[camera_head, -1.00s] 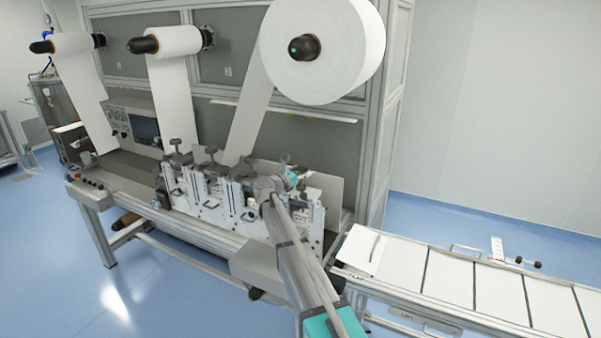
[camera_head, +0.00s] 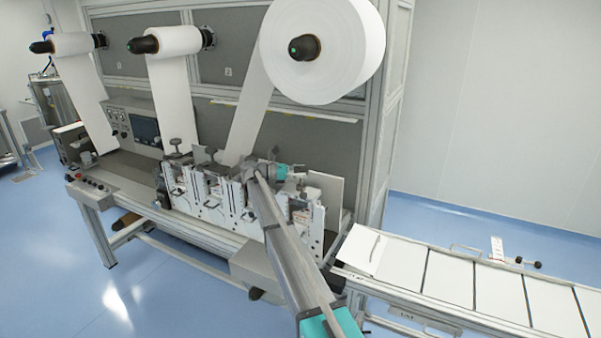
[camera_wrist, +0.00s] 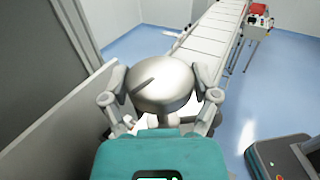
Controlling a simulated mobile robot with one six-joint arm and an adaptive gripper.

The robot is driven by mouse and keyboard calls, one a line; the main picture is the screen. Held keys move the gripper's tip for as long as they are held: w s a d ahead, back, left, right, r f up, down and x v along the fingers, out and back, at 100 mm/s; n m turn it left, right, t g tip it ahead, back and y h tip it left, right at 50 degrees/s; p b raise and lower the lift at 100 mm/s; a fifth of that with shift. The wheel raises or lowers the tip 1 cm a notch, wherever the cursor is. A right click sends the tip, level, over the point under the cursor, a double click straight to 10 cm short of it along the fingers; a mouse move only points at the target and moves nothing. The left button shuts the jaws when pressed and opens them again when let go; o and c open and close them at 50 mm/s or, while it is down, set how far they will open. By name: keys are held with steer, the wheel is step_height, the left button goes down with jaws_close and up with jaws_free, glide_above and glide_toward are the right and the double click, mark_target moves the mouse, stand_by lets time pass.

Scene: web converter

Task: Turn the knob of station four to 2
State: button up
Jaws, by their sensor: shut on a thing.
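In the wrist view a rounded, silver-grey knob (camera_wrist: 160,84) with a dark slanted pointer line fills the space between my fingers. My gripper (camera_wrist: 162,76) is shut on it, with one finger on each side. In the head view my gripper (camera_head: 300,172) is at the right end of the row of white stations (camera_head: 215,195) on the machine. The knob cannot be made out there. My arm covers part of the right-hand stations. No number scale around the knob can be read, so its setting cannot be told.
A grey upright panel (camera_head: 326,188) stands close to the right of my gripper. A large white roll (camera_head: 335,50) hangs above, its web running down behind the stations. A conveyor (camera_head: 450,282) extends to the right. Blue floor (camera_head: 140,285) is open in front.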

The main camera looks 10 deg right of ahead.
steer(key=shift+w+m+g, duration=0.2)
steer(key=shift+m+g, duration=0.4)
steer(key=shift+g, duration=0.5)
steer(key=o, duration=1)
steer(key=shift+s, duration=0.1)
